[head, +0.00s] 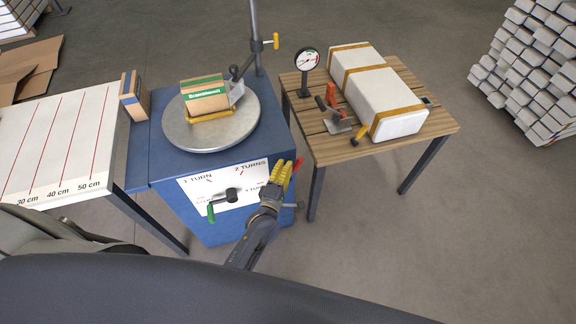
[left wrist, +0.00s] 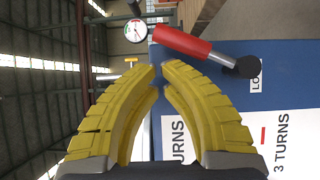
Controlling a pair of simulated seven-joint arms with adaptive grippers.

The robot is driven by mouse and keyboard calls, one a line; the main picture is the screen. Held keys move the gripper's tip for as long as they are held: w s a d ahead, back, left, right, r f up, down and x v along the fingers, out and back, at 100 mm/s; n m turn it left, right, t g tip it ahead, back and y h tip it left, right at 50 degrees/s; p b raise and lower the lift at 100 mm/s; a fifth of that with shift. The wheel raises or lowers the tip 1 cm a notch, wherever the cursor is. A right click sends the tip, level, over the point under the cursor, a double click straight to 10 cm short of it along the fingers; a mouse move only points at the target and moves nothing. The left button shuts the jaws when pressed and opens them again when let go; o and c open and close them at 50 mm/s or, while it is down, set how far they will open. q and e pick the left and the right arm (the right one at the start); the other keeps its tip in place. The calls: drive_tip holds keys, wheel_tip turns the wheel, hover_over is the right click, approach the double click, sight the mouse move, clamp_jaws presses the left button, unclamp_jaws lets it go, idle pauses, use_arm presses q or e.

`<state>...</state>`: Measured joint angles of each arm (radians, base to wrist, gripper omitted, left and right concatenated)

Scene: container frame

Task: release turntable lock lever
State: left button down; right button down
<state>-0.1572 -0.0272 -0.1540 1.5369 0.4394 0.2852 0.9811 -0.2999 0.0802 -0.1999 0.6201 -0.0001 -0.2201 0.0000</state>
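The lock lever with a red handle (head: 298,164) is at the right side of the blue turntable stand (head: 222,236). In the left wrist view the red handle (left wrist: 183,42) runs to a black pivot (left wrist: 248,67) beside a partly hidden label starting "LO". My left gripper (head: 287,167) has yellow fingers and is in front of the stand's right edge, close to the lever. In the left wrist view its fingertips (left wrist: 160,68) nearly meet, with nothing between them, just short of the red handle. The turntable (head: 245,130) carries a box (head: 204,97). My right gripper is out of view.
A ruled white table (head: 50,130) stands on the left.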

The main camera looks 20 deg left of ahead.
use_arm(q)
drive_tip(key=s+a+r, duration=0.1)
drive_tip(key=s+r, duration=0.2)
drive_tip(key=s, duration=0.8)
drive_tip(key=shift+s+a, duration=0.15)
drive_tip(key=shift+r, duration=0.1)
